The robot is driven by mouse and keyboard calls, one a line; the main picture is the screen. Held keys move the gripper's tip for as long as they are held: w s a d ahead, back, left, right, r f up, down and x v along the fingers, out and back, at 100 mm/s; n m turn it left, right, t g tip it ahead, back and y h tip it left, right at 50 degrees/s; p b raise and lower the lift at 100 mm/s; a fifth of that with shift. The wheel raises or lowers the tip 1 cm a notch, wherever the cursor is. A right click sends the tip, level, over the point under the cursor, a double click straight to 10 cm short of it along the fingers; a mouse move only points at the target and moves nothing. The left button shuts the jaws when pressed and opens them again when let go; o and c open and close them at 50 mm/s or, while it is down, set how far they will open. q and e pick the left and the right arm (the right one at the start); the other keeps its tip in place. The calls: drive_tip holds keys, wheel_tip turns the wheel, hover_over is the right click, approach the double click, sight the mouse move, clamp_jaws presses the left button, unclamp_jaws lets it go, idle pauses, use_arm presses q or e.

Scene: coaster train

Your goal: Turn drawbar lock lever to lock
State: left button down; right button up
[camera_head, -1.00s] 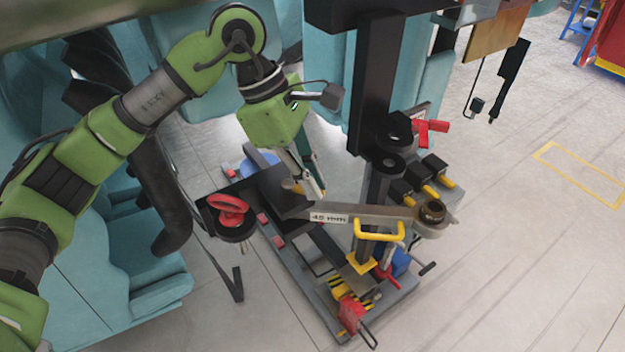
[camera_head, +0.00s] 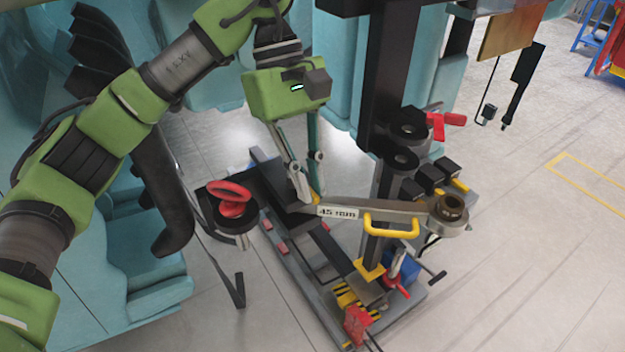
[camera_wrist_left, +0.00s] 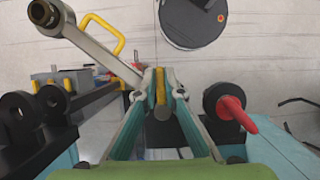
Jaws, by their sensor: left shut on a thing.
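My left gripper (camera_head: 310,194) reaches down to the left end of the grey bar (camera_head: 385,207) labelled 45 mm, which has a yellow loop handle (camera_head: 391,228) and a large ring at its right end. Its fingertips are shut on a narrow yellow lever piece (camera_wrist_left: 160,86), seen between the finger pads in the left wrist view. A grey round end (camera_wrist_left: 162,111) shows just below it. The fingers and the bar hide the foot of this piece, and I cannot tell its lock position. My right gripper is not in view.
A black post (camera_head: 385,85) rises at the right, near a red lever (camera_head: 440,125). Teal seats (camera_head: 145,268) are at the left. Clear floor (camera_head: 520,270) lies to the right.

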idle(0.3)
use_arm(q)
drive_tip(key=c, duration=2.1)
unclamp_jaws()
drive_tip(key=shift+a, duration=0.1)
drive_tip(key=shift+c, duration=0.2)
